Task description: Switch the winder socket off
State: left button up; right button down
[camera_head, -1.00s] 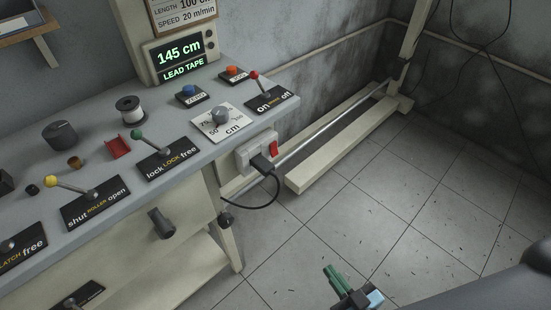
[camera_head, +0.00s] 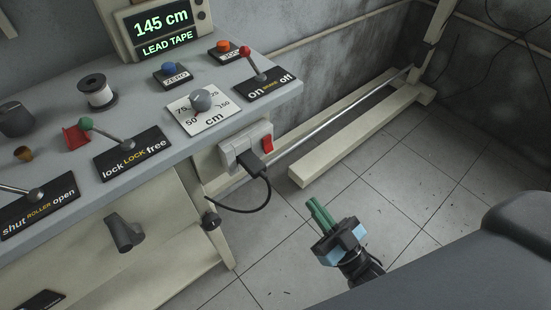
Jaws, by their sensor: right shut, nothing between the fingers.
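The winder socket (camera_head: 235,153) is a white box on the bench's front right, below the on/off lever. A black plug (camera_head: 251,165) sits in it, with a black cable hanging down in a loop. A red rocker switch (camera_head: 267,144) is at its right end; which way it is tipped is too small to tell. My right gripper (camera_head: 319,209) has green fingers, shut and empty. It is over the floor, below and to the right of the socket, apart from it and pointing up and left. My left gripper is not in view.
The bench (camera_head: 150,185) carries levers, a dial (camera_head: 201,100), coloured buttons and a display (camera_head: 165,31) reading 145 cm, LEAD TAPE. A cream floor frame (camera_head: 350,147) with a metal bar stands behind the gripper. The tiled floor around the gripper is open.

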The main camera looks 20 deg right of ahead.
jog(key=shift+w+r, duration=0.1)
jog(key=shift+w, duration=0.05)
jog(key=shift+r, duration=0.1)
jog(key=p, duration=0.1)
send_near(267, 149)
notch_tip(267, 149, up, 3)
jog(key=w, duration=0.2)
jog(key=w+a, duration=0.1)
jog(key=w, duration=0.1)
jog(key=shift+a+f, duration=0.15)
jog(key=shift+f, duration=0.1)
jog(key=shift+w+a+f, duration=0.2)
jog(key=shift+w, duration=0.3)
